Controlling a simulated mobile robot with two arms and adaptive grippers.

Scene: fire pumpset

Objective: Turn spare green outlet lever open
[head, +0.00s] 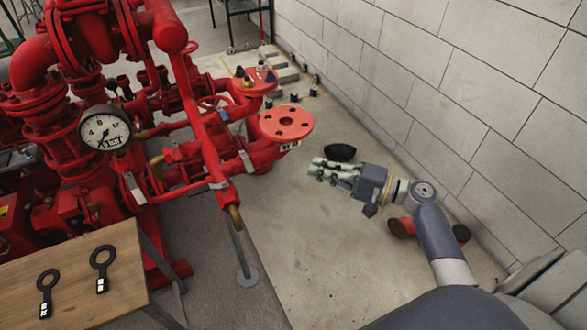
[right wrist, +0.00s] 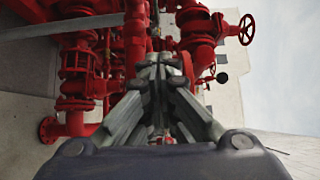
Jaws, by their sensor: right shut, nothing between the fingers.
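The red pumpset (head: 190,110) fills the left of the head view, with an open round outlet flange (head: 286,122) on its near right side. I cannot make out a green lever in either view. Pale handle-like parts (head: 246,161) show on the pipes, but I cannot tell whether one is the spare outlet's lever. My right gripper (head: 316,168) is shut and empty, to the right of the pumpset and apart from it. In the right wrist view its fingers (right wrist: 165,68) point at red pipework and hide part of it. My left gripper is not in view.
A wooden table (head: 120,262) with two black tags (head: 47,290) stands at the front left. A pressure gauge (head: 105,131) faces me. A block wall (head: 470,90) bounds the right. A black object (head: 340,152) lies on the floor beyond my gripper. Small items sit near the wall's far end.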

